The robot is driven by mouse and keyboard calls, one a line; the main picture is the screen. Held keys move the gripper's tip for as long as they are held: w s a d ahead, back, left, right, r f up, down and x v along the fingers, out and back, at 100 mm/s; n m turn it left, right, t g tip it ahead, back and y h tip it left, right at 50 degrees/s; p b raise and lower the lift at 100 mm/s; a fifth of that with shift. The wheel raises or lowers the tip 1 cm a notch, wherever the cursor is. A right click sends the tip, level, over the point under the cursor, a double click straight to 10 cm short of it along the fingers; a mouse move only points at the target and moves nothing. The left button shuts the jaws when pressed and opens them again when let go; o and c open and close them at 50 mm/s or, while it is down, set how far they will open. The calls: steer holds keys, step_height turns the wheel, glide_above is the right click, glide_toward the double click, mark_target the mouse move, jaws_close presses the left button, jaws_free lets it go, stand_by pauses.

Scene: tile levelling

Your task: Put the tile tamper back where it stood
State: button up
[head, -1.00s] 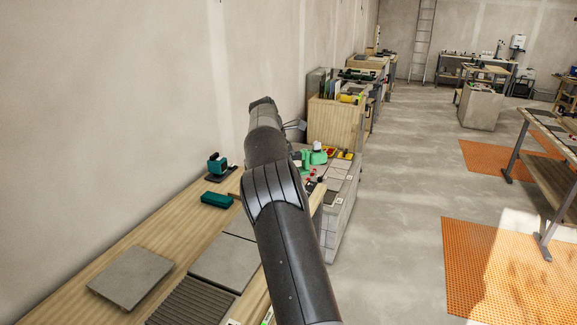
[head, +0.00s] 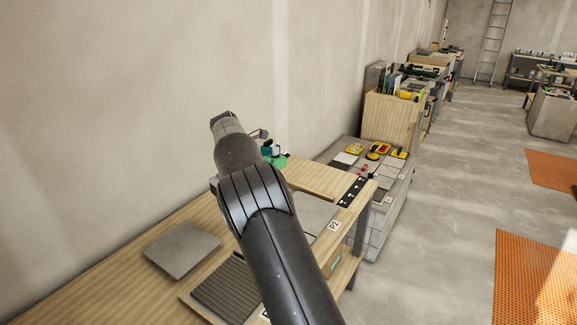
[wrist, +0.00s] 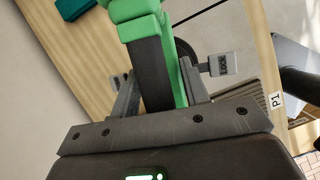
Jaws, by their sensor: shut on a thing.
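My gripper (wrist: 158,80) is shut on a green tool with a dark band, taken as the tile tamper (wrist: 143,24). In the wrist view the tool runs up between the fingers and out of the top edge. In the head view a bit of green, likely the same tamper (head: 279,161), shows just right of my arm above the bench (head: 130,268); my arm hides the fingers. The tamper's lower end is not clear, so I cannot tell whether it touches anything.
On the bench lie a grey tile (head: 182,248) and a ribbed tile (head: 226,288). A label P2 (head: 334,225) is on the bench's front edge. A teal block (wrist: 85,12) shows in the wrist view. A block stand (head: 385,205) with tiles and yellow items is beyond.

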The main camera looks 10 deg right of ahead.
steer(key=s+a+f+n+t+y, duration=0.1)
steer(key=s+a+n, duration=0.15)
steer(key=a, duration=0.65)
steer(key=s+a+f+n, duration=0.2)
steer(key=s+a, duration=0.1)
steer(key=a, duration=0.6)
steer(key=s+a+f+n+t+y, duration=0.1)
steer(key=s+a+n, duration=0.15)
steer(key=a, duration=0.75)
steer(key=s+a+f+n+y, duration=0.1)
steer(key=s+a+f+n, duration=0.1)
steer(key=s+a, duration=0.65)
steer(key=s+a+f+n+y, duration=0.1)
steer(key=s+a+f+n, duration=0.15)
steer(key=s+a, duration=0.65)
steer(key=shift+w+a+f, duration=0.2)
steer(key=shift+f, duration=0.65)
steer(key=shift+w+a+f, duration=0.25)
steer(key=shift+f, duration=0.65)
steer(key=shift+w+a+f, duration=0.2)
steer(key=shift+f, duration=0.65)
steer(key=shift+f, duration=0.85)
steer(key=o, duration=1.3)
steer(key=shift+c, duration=0.2)
steer(key=shift+s+d+f, duration=0.1)
steer(key=shift+f, duration=0.05)
steer(key=v, duration=1.1)
